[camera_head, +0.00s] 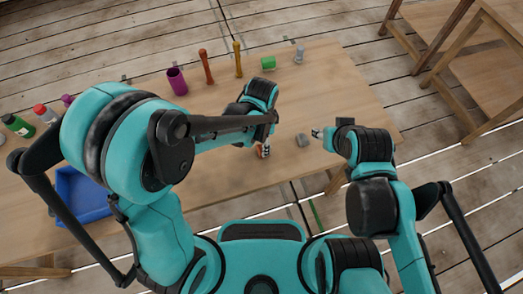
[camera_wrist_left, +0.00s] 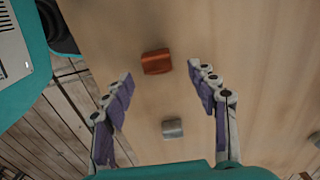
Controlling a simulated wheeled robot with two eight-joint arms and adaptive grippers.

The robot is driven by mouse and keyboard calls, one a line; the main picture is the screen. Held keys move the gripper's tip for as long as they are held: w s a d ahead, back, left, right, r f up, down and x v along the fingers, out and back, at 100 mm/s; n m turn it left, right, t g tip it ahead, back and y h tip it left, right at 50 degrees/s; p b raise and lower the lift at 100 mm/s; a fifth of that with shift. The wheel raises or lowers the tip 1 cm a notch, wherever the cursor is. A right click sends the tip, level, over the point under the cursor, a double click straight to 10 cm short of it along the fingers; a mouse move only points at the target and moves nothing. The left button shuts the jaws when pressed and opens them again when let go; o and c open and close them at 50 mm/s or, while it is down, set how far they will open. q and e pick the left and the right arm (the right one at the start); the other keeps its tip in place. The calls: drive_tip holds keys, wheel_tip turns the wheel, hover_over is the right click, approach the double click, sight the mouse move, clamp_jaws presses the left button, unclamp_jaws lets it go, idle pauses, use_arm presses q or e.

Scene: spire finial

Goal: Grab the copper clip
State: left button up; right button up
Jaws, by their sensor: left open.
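The copper clip (camera_wrist_left: 156,61) is a small reddish-brown block lying on the wooden table in the left wrist view. My left gripper (camera_wrist_left: 159,78) is open and empty, its two fingers spread to either side below the clip in the picture. The clip lies between the lines of the fingers, near the tips, and no contact shows. In the head view my left arm largely covers this spot, and I cannot clearly make out the clip there. My right gripper (camera_head: 318,133) is small at the table's near right part; its jaws are unclear.
A grey block (camera_wrist_left: 172,128) lies near the clip, also in the head view (camera_head: 302,140). A blue tray (camera_head: 80,195) is left. The table's right side is clear.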

use_arm(q)
drive_tip(key=f+b, duration=0.2)
drive_tip(key=f, duration=0.3)
drive_tip(key=shift+s+f, duration=0.2)
drive_tip(key=shift+r, duration=0.1)
drive_tip(key=c, duration=1.2)
drive_tip(key=shift+c, duration=0.2)
drive_tip(key=shift+r, duration=0.1)
